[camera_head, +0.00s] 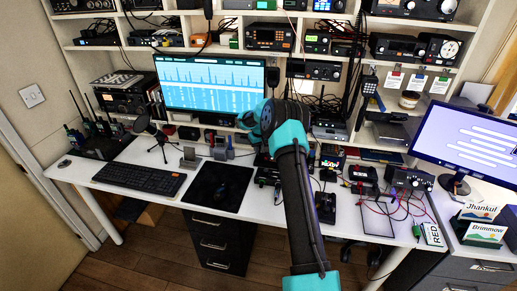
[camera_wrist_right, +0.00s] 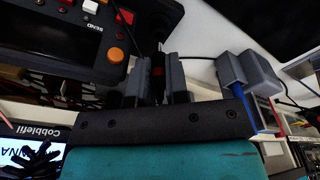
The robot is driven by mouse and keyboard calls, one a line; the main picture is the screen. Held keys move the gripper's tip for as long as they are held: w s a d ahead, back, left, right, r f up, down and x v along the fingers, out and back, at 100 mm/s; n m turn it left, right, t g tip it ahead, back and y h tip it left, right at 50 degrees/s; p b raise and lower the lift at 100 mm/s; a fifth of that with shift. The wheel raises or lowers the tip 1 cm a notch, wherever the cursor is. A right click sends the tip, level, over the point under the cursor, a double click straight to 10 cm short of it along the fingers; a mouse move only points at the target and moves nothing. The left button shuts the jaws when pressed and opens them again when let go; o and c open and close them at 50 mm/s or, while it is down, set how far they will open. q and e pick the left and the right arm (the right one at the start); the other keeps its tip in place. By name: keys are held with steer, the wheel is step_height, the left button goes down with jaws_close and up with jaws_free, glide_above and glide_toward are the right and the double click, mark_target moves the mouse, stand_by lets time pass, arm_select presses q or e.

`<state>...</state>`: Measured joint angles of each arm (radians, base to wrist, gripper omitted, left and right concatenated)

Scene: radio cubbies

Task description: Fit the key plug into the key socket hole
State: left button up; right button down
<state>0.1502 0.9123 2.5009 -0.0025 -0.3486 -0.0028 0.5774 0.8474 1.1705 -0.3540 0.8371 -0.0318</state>
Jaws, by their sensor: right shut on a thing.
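My right gripper (camera_wrist_right: 159,78) is shut on a thin dark plug with a red band, which I take to be the key plug (camera_wrist_right: 158,68). The plug stands between the two grey fingers, its tip pointing towards a dark radio unit (camera_wrist_right: 60,35) marked SEND, with an orange knob. A black rounded part lies just beyond the plug; I cannot tell whether the plug touches it. The key socket hole is not distinguishable. In the head view my right wrist (camera_head: 266,117) is in front of the monitor's lower right corner, and hides the fingers and plug. My left gripper is not in view.
Grey blocks (camera_wrist_right: 262,70) with blue and red parts stand close right of the gripper in the wrist view. The desk holds a keyboard (camera_head: 139,178), a black mat (camera_head: 236,178), a microphone (camera_head: 147,126) and cabled boxes (camera_head: 409,179). Shelves of radios rise behind.

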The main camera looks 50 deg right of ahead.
steer(key=shift+f, duration=1.45)
steer(key=c, duration=1.1)
jaws_free()
steer(key=shift+o, duration=0.2)
steer(key=shift+d, duration=0.15)
steer(key=shift+r, duration=0.1)
steer(key=shift+r, duration=0.2)
step_height(320, 180, up, 17)
steer(key=s+a, duration=0.1)
steer(key=shift+s+a+f, duration=0.15)
steer(key=shift+s+a, duration=0.05)
steer(key=shift+s, duration=0.15)
